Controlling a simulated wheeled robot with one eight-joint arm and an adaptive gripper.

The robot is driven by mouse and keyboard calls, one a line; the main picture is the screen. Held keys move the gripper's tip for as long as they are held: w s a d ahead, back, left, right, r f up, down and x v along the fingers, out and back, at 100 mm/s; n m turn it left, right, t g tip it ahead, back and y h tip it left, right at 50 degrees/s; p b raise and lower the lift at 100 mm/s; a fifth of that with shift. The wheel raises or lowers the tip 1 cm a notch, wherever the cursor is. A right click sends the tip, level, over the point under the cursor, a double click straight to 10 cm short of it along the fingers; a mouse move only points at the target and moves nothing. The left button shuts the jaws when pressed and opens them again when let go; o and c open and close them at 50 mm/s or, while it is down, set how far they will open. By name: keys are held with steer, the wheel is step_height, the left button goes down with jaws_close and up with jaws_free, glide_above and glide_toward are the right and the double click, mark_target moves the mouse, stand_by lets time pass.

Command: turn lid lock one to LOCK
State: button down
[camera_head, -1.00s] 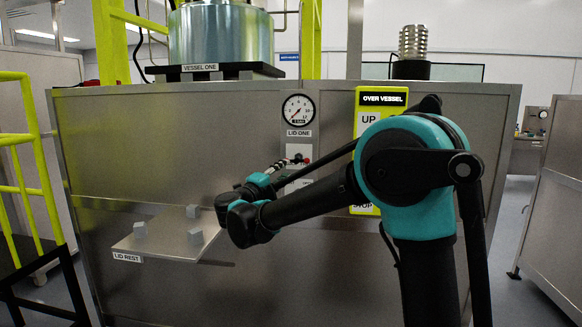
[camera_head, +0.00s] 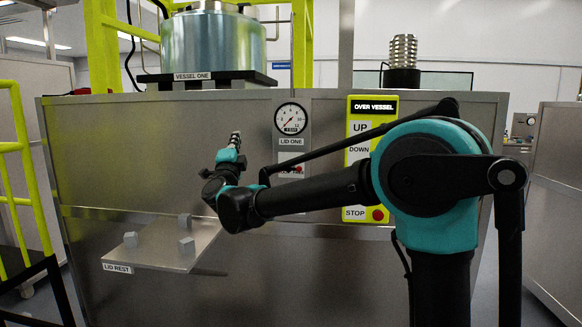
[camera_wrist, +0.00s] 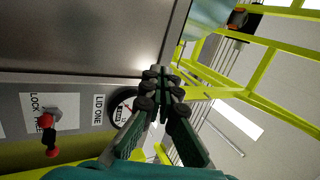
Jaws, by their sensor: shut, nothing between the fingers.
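The lid lock (camera_wrist: 48,133) shows in the wrist view as a small lever with red ends on a white plate reading LOCK, whose other word is partly covered. In the head view the lid lock's plate (camera_head: 291,171) is below the LID ONE label, mostly hidden by my arm. My gripper (camera_head: 235,136) is left of the plate in the head view, pointing up, clear of it. In the wrist view my gripper's fingertips (camera_wrist: 159,75) are together and empty, beyond the gauge and apart from the lock. I cannot tell the lever's exact setting.
A round pressure gauge (camera_head: 291,118) sits above the LID ONE label. The OVER VESSEL panel (camera_head: 372,106) with its UP, DOWN and STOP buttons is to the right. The lid rest shelf (camera_head: 150,254) juts out below left. Vessel one (camera_head: 213,42) stands on top; yellow rails are at left.

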steer(key=s+a+r+n+g+y, duration=0.2)
steer(key=a+r+n+g+y, duration=0.2)
steer(key=a+n+g+y, duration=0.5)
steer(key=d+f+n+g+h, duration=0.3)
steer(key=d+f+n, duration=0.25)
steer(key=n, duration=0.25)
steer(key=d+r+m+h, duration=0.25)
steer(key=d+h, duration=0.65)
steer(key=d, duration=1.2)
steer(key=w+f, duration=0.8)
steer(key=f, duration=0.1)
steer(key=shift+w+d+f+n, duration=0.2)
steer(key=shift+d+n, duration=0.1)
steer(key=shift+n, duration=0.15)
